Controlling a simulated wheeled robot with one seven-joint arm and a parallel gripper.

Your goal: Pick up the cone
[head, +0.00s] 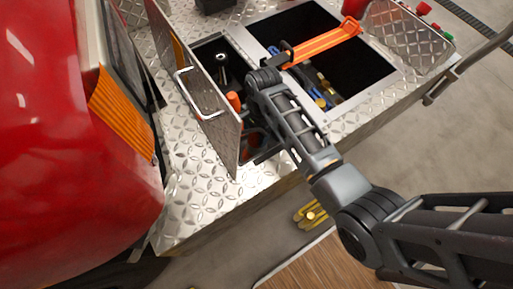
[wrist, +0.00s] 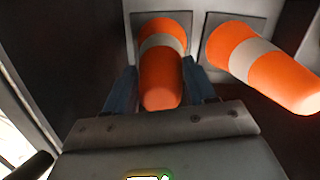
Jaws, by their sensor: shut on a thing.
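Two orange cones with white bands show in the wrist view. The left cone (wrist: 161,80) is between the two bluish fingers of my gripper (wrist: 160,74), which are shut on it. The right cone (wrist: 265,65) is beside it, tilted and apart from the fingers. Both cones have their bases against a pale wall. In the head view an orange cone top (head: 233,101) shows in the open left compartment beside my arm; I cannot tell which cone it is. My gripper is hidden there by my arm and the compartment.
The raised compartment lid (head: 195,95) with a white handle stands close left of my arm. An orange bar (head: 325,45) crosses the right compartment (head: 365,72), which holds several tools. The red vehicle body (head: 60,170) fills the left. The diamond-plate deck (head: 190,200) has bare room in front.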

